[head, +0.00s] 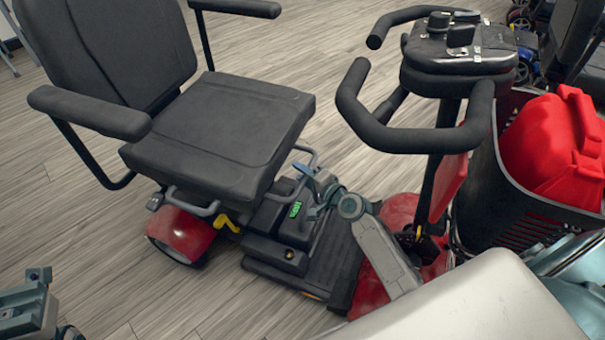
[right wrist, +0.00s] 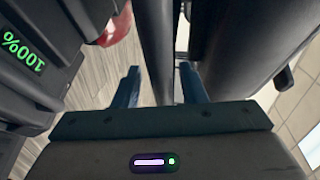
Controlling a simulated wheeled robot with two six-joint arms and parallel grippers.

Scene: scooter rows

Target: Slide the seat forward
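The scooter's dark grey padded seat (head: 222,125) has a backrest (head: 110,45) and two armrests. My right gripper (head: 308,180) is low beside the seat's right side, near the grey bar. In the right wrist view its fingers (right wrist: 160,88) are apart, with a dark bar (right wrist: 154,45) running up between them; contact cannot be told. My left gripper (head: 38,280) is at the lower left, away from the scooter, its opening unclear.
A green-lit display (head: 295,209) sits on the scooter's base; it reads 100% in the right wrist view (right wrist: 22,48). The handlebar (head: 415,130) and a basket with a red container (head: 550,140) stand at the right. Wood floor (head: 70,220) is clear at the left.

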